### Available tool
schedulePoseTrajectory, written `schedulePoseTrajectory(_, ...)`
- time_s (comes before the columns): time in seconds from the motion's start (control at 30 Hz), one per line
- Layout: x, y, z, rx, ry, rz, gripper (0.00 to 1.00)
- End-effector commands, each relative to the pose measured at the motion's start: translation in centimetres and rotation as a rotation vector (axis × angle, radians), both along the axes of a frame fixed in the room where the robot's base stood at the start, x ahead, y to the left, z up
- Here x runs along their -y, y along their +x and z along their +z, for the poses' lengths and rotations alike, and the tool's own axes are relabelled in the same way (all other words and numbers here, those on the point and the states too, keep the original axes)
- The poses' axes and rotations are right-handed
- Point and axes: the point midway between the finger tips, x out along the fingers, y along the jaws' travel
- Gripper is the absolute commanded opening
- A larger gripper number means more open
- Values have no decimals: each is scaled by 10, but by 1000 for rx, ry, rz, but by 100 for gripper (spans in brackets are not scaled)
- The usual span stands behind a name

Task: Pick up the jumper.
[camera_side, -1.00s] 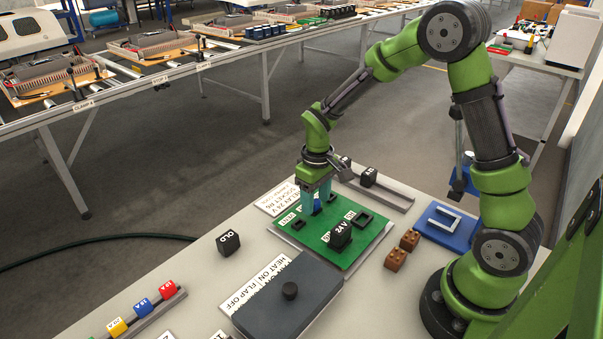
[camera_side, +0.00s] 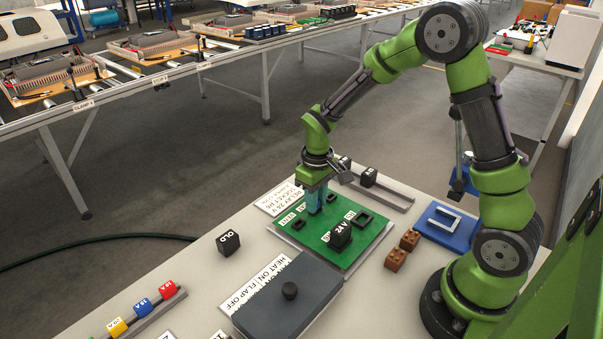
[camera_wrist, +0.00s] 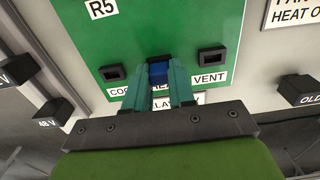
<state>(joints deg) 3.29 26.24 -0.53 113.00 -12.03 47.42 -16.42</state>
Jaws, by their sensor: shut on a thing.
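The jumper, a small blue block (camera_wrist: 158,72), sits between my fingertips in the wrist view, with a dark socket edge just behind it. My gripper (camera_wrist: 159,80) is shut on it, teal fingers on both sides. In the side view my gripper (camera_side: 314,206) points straight down at the far part of the green board (camera_side: 350,258), with its tips at the board's surface. The jumper is mostly hidden by the fingers there. I cannot tell whether it is seated or slightly raised.
Empty black sockets (camera_wrist: 212,60) and (camera_wrist: 114,78) flank my fingers. A black 24V block (camera_side: 341,236) stands on the board.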

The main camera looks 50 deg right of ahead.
Motion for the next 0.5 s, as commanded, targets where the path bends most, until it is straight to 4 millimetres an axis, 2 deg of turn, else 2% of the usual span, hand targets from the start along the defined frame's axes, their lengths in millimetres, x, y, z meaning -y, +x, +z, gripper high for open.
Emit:
schedulePoseTrajectory(0.17,0,1,11,3,-1,0,0)
schedulePoseTrajectory(0.37,0,1,38,7,-1,0,0)
schedulePoseTrajectory(0.5,-2,-32,39,1,0,-1,0)
